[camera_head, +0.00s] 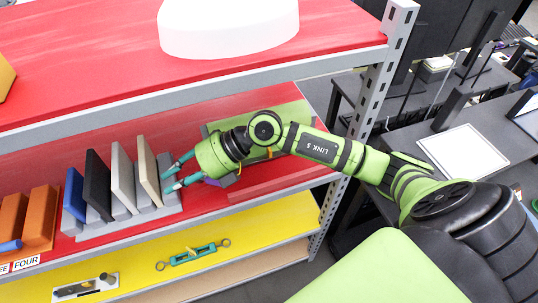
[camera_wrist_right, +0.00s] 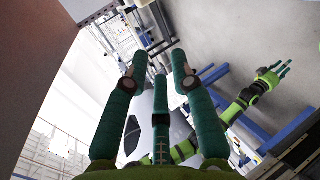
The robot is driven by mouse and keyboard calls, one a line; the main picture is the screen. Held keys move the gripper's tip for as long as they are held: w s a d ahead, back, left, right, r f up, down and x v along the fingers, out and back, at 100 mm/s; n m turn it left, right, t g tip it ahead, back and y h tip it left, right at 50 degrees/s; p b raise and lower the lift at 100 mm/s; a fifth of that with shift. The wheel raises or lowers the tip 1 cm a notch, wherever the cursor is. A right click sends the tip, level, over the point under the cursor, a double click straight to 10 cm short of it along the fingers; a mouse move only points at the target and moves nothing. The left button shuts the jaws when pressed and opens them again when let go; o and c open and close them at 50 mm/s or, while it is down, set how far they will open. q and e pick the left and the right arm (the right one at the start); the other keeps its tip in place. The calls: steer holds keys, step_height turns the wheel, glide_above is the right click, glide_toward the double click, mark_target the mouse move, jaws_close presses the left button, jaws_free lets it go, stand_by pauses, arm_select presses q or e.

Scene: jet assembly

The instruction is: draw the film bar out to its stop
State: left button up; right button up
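I cannot tell for sure which thing is the film bar. A green box-like unit (camera_head: 290,117) stands on the red middle shelf, partly hidden behind my right arm, with a small purple part (camera_head: 226,181) under the wrist. My right gripper (camera_head: 176,175) is in front of this unit, its teal fingers pointing left towards the upright panels. In the wrist view the right gripper (camera_wrist_right: 160,62) has its fingers apart with nothing between them. Another green hand with spread teal fingers, seemingly my left gripper (camera_wrist_right: 275,70), shows at the right of the wrist view.
A rack of upright blue, black, grey and beige panels (camera_head: 150,180) stands just left of the right fingertips. Orange blocks (camera_head: 40,215) are further left. The upper shelf (camera_head: 100,50) overhangs. A teal part with ringed ends (camera_head: 192,254) lies on the yellow lower shelf. A metal post (camera_head: 376,90) stands behind the arm.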

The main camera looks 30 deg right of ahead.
steer(key=w+d+f+g+h, duration=0.1)
steer(key=d+f+h, duration=0.25)
steer(key=d, duration=0.25)
steer(key=w+d+f+h, duration=0.1)
steer(key=d+f+h, duration=0.25)
steer(key=d, duration=0.35)
steer(key=r+m+g+h, duration=0.1)
steer(key=m+h, duration=0.1)
steer(key=h, duration=0.4)
glide_above(271, 155)
steer(key=shift+s, duration=0.4)
steer(key=shift+w+f+b, duration=0.25)
steer(key=shift+f+b, duration=0.9)
steer(key=shift+f, duration=0.55)
steer(key=shift+w+f+b, duration=0.2)
steer(key=shift+f+b, duration=0.95)
steer(key=shift+f, duration=0.55)
steer(key=shift+s, duration=0.1)
